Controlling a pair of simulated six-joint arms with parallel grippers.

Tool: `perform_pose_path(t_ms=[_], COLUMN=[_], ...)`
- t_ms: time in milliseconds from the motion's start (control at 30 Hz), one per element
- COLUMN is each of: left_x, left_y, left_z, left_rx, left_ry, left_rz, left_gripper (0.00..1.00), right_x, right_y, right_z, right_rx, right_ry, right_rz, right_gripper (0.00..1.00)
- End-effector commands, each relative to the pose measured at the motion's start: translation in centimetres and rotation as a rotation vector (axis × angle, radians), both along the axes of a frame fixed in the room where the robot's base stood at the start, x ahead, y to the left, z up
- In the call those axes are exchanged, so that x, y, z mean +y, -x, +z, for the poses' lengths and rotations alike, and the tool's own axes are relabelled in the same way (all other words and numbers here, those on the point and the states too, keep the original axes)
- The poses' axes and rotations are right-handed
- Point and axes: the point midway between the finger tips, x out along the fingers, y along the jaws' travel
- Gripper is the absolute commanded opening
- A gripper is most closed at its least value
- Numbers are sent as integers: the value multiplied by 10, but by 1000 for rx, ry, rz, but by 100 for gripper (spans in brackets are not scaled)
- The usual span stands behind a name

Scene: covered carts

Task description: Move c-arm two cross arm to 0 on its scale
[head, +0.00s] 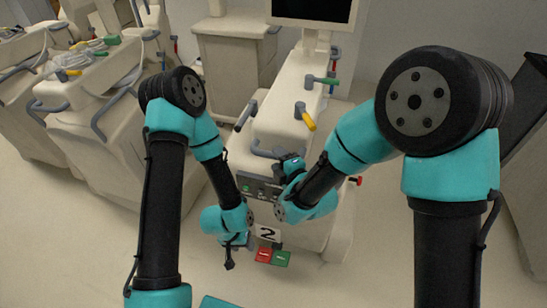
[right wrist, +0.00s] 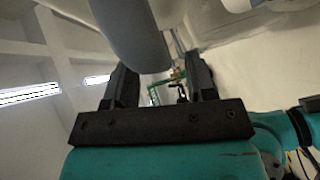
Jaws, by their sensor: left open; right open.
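The cart marked 2 (head: 290,132), a cream c-arm base, stands in the middle of the head view. It has a grey lever with a yellow end (head: 308,121) and one with a green end (head: 326,81). I cannot make out the cross arm's scale or its reading. My right gripper (head: 288,157) is by the cart's front, close to a grey bar handle (head: 260,151). In the right wrist view its open fingers (right wrist: 160,88) have a thick grey bar (right wrist: 132,38) in front of and partly between them; contact is unclear. My left gripper (head: 230,258) is open, low, left of the number plate.
A control panel (head: 250,188) with a green button is on the cart's front. Red (head: 263,255) and green (head: 281,258) pedals lie below the number 2 plate (head: 268,234). Other covered carts (head: 95,120) crowd the left. The floor at front is clear.

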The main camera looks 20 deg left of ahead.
Motion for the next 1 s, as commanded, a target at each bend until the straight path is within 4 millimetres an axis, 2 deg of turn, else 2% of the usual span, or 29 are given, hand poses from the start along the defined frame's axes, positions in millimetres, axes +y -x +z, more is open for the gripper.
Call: perform_pose_path(t_ms=[200,567,1000], left_x=[0,0,0], left_y=[0,0,0], left_z=[0,0,0], left_rx=[0,0,0], left_ry=[0,0,0], left_rz=[0,0,0], left_gripper=[51,51,51], right_x=[5,6,6], right_y=[-10,-12,-12], right_z=[-1,-2,-2], right_rx=[-1,-1,0], right_ry=[-1,0,0], right_rz=[-7,-9,-9], right_gripper=[51,51,8])
